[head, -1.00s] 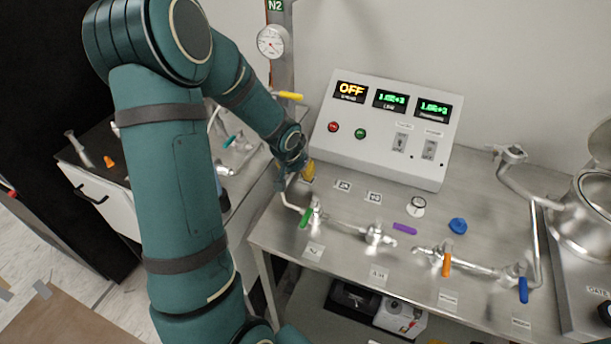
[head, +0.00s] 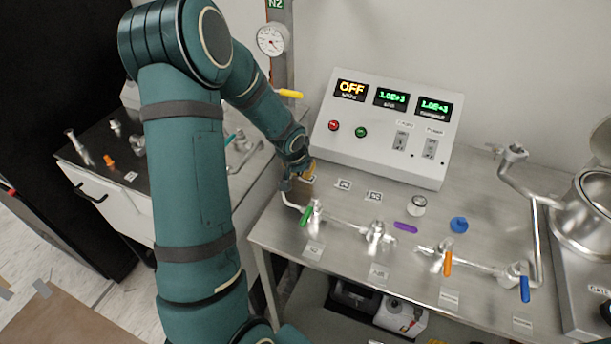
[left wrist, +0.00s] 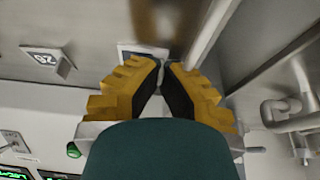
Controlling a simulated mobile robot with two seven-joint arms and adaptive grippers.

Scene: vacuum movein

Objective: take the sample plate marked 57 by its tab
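My left gripper (head: 300,174) is low over the back left of the steel bench; its yellow fingers also fill the middle of the left wrist view (left wrist: 163,66). The fingertips are close together with a narrow gap. A small grey sliver shows there, and I cannot tell whether it is gripped. A pale plate or card (left wrist: 128,50) lies partly hidden behind the left finger. I cannot make out a 57 on any piece. My right gripper is not in view.
The control box (head: 388,128) is behind to the right. A blurred brown thing (left wrist: 165,18) shows beyond the fingertips.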

